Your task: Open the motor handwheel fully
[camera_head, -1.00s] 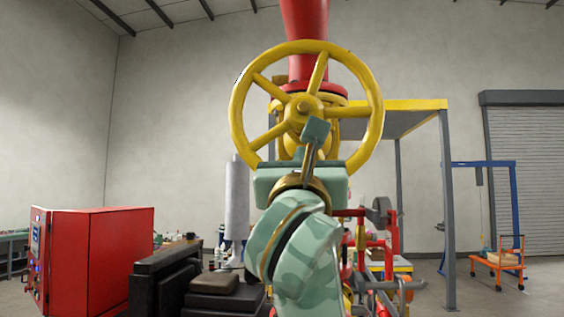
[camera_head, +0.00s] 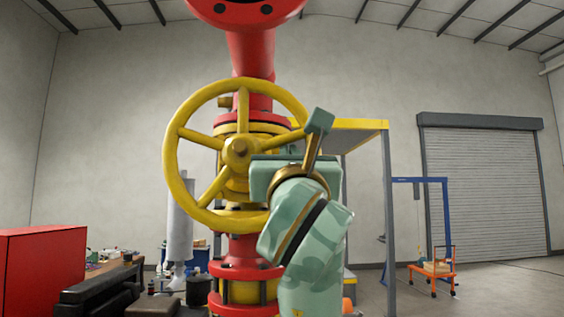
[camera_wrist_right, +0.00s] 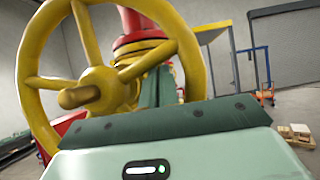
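The motor handwheel (camera_head: 177,120) is a yellow ring with several spokes and a round hub, upright in front of a red and yellow valve column. It shows large at the left of the right wrist view (camera_wrist_right: 30,75). My right gripper (camera_head: 272,172) is at the lower right part of the wheel, covering some of the rim and spokes there. In the wrist view the wheel lies just beyond the gripper body; neither grip nor contact can be made out. My left gripper is not in view.
A red pipe (camera_head: 250,55) rises above the wheel. A red cabinet (camera_head: 42,272) and a dark bench (camera_head: 100,288) stand at lower left. A yellow-edged platform frame (camera_head: 388,200) is right of the column. Open floor and an orange cart (camera_head: 432,270) lie farther right.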

